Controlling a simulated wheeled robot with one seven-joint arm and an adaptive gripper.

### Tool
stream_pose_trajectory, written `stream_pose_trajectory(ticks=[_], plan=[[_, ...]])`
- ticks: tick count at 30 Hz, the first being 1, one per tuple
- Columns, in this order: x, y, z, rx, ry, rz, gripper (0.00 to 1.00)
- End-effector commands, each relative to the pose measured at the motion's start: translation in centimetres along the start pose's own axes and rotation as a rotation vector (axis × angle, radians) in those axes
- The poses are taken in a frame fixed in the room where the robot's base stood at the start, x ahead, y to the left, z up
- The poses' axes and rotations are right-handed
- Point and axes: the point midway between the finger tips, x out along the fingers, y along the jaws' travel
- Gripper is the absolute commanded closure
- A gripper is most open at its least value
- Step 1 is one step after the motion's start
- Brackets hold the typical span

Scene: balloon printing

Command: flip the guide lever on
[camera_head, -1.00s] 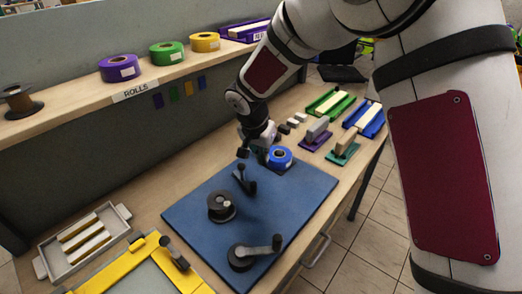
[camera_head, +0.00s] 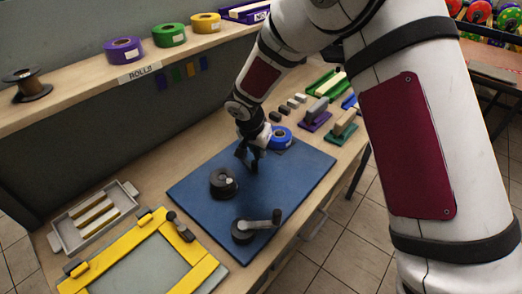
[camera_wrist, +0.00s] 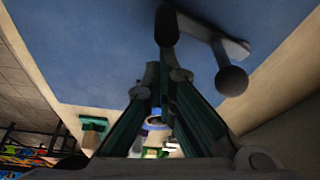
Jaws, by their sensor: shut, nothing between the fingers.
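My gripper (camera_head: 250,160) points down over the far part of the blue mat (camera_head: 300,180), just left of the blue roll (camera_head: 281,132). In the wrist view my gripper (camera_wrist: 166,76) is shut and empty. There, a dark grey lever with a round knob (camera_wrist: 232,80) shows just ahead and to the right, apparently the guide lever. A dark upright piece (camera_wrist: 167,25) stands at its left, close to the fingertips; I cannot tell whether they touch.
A yellow frame (camera_head: 115,248) and a grey tray (camera_head: 73,232) lie at left. Several coloured blocks stand right of the blue roll. A shelf with rolls (camera_head: 123,50) runs behind.

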Motion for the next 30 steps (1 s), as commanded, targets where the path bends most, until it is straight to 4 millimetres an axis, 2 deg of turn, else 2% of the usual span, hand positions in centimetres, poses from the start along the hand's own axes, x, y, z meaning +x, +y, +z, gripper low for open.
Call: stream_pose_trajectory(ticks=[19,30], plan=[[-0.5,-0.4,1.2,0.110,0.001,0.038,1.00],[-1.1,-1.4,3.1,0.316,0.002,0.111,1.00]])
